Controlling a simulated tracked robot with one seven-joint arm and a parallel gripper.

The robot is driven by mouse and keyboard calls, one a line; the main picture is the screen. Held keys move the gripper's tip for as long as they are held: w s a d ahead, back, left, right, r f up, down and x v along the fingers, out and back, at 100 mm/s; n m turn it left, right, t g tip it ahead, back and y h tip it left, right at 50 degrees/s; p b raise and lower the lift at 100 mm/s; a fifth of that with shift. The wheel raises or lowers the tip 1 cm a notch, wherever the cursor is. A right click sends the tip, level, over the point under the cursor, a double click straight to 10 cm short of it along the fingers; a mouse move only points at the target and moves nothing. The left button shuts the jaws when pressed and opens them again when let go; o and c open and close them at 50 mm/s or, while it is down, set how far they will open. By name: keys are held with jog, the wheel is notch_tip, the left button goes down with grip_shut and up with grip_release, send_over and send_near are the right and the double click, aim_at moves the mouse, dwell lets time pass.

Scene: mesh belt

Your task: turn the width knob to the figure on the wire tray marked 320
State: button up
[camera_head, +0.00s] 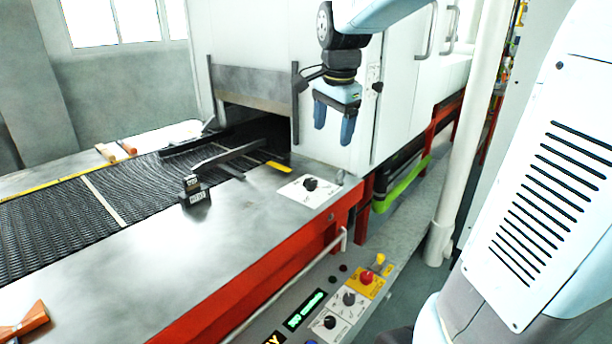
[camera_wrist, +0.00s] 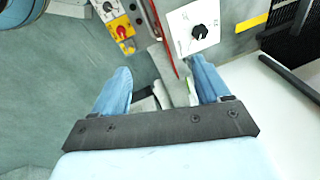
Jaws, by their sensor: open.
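A black knob (camera_head: 310,184) sits on a white dial plate (camera_head: 293,191) on the steel deck beside the belt. It also shows in the wrist view, a black knob (camera_wrist: 199,32) on its white plate (camera_wrist: 184,40); the figures there are too small to read. My gripper (camera_head: 334,132) is open and empty, pointing down in the air above and beyond the plate. In the wrist view my gripper's blue fingers (camera_wrist: 163,80) are spread apart, with the knob ahead of them near the top. I cannot make out a wire tray or a 320 marking.
A dark mesh belt (camera_head: 75,220) enters the white oven housing. A small black block (camera_head: 194,190) stands on the deck. Below the red edge is a control panel with two knobs, a red button (camera_head: 366,277) and a green display (camera_head: 304,310). An orange wedge (camera_head: 24,322) lies near left.

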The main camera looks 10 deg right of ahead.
jog(key=w+f+m+g, duration=0.1)
jog(key=w+f+m, duration=0.15)
jog(key=w, duration=0.25)
jog(key=w+f+m, duration=0.1)
jog(key=w+m, duration=0.3)
jog(key=w, duration=0.2)
jog(key=m+g, duration=0.2)
jog(key=m, duration=0.3)
send_over(312, 180)
notch_tip(312, 180, down, 5)
notch_tip(312, 180, down, 14)
jog(key=shift+s+a+r, duration=0.1)
jog(key=c, duration=1)
jog(key=shift+d, duration=0.25)
jog(key=shift+c, duration=0.2)
jog(key=shift+a, duration=0.15)
jog(key=shift+r+n, duration=0.1)
jog(key=shift+n, duration=0.15)
